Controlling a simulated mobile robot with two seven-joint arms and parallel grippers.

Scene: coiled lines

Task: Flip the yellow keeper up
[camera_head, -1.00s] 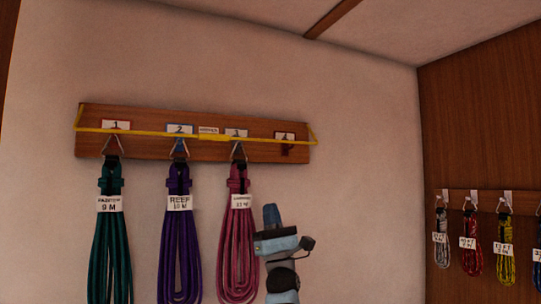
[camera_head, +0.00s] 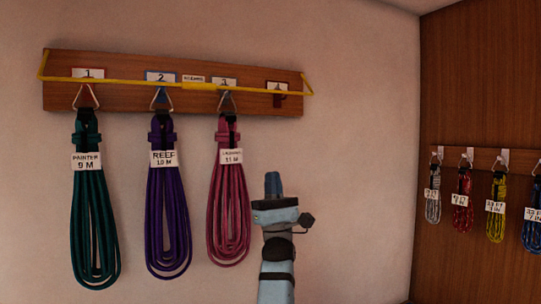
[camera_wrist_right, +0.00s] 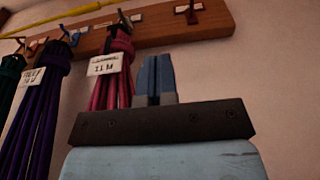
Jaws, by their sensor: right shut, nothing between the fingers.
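The yellow keeper (camera_head: 135,81) is a thin bar stretched across the front of the wooden hook board (camera_head: 130,98), over the numbered hooks. Its ends reach the board's left and right sides. Part of it also shows at the top left of the right wrist view (camera_wrist_right: 103,66). Teal (camera_head: 92,215), purple (camera_head: 167,210) and pink (camera_head: 229,205) coils hang from hooks 1, 2 and 3. The fourth hook (camera_head: 278,97) is bare. My right gripper (camera_head: 272,178) points up, shut and empty, below the board's right end and right of the pink coil. My left gripper is out of view.
A second rail (camera_head: 483,158) on the wooden side wall (camera_head: 475,80) at right holds several small coils. The plain wall (camera_head: 350,150) between the two rails is clear. The pink coil hangs close to my right gripper's left side.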

